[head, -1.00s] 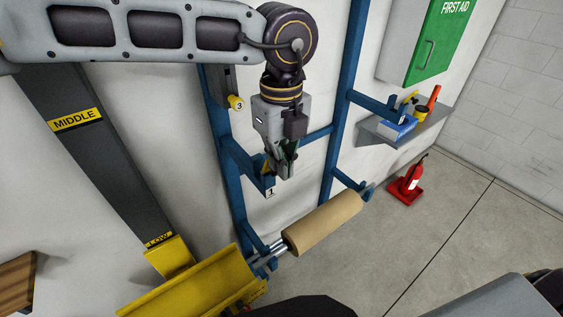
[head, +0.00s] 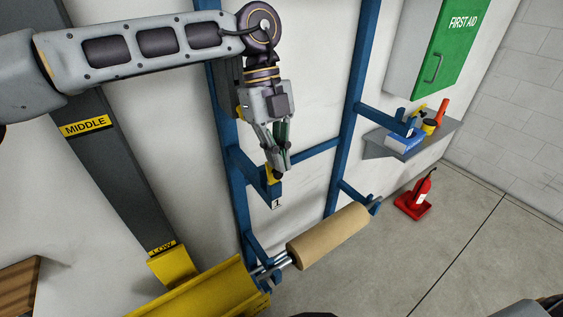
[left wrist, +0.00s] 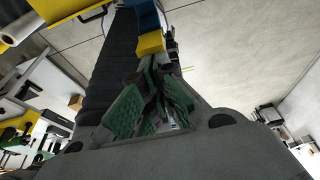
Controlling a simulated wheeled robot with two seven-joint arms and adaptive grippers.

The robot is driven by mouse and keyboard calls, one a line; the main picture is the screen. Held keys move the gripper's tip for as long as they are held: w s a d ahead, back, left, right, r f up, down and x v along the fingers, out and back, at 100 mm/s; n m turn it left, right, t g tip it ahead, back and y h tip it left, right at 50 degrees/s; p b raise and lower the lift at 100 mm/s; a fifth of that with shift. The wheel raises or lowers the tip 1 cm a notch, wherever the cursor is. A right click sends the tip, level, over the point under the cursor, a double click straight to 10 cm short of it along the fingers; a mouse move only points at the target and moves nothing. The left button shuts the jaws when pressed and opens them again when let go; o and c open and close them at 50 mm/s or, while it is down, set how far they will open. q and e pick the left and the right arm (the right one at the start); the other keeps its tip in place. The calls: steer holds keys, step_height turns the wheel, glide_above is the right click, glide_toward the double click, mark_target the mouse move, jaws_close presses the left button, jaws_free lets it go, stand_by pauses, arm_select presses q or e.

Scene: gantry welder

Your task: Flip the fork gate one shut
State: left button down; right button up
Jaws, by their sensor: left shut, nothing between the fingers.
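Fork gate one is the small yellow piece (head: 270,174) at the outer end of a blue fork arm (head: 248,170), above the tag marked 1 (head: 276,203). My left gripper (head: 277,172) is shut and empty, pointing down right at the gate, and its fingertips partly cover it. I cannot tell whether they touch. In the left wrist view a yellow block (left wrist: 151,43), likely the gate, lies just beyond the closed green-padded fingers (left wrist: 153,75), with blue metal (left wrist: 146,14) behind it. My right gripper is not in view.
A roll (head: 328,236) rests on lower blue arms below the gripper. A yellow trough (head: 205,290) is at the bottom left. Blue uprights (head: 345,120) stand against the wall.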

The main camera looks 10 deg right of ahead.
arm_select(q)
steer(key=shift+w+a+f+b, duration=0.1)
steer(key=shift+w+a+b, duration=0.2)
steer(key=shift+w, duration=0.5)
steer(key=shift+w+a+f+b, duration=0.15)
steer(key=shift+w+a, duration=0.1)
steer(key=shift+w, duration=0.5)
steer(key=shift+w+r, duration=0.1)
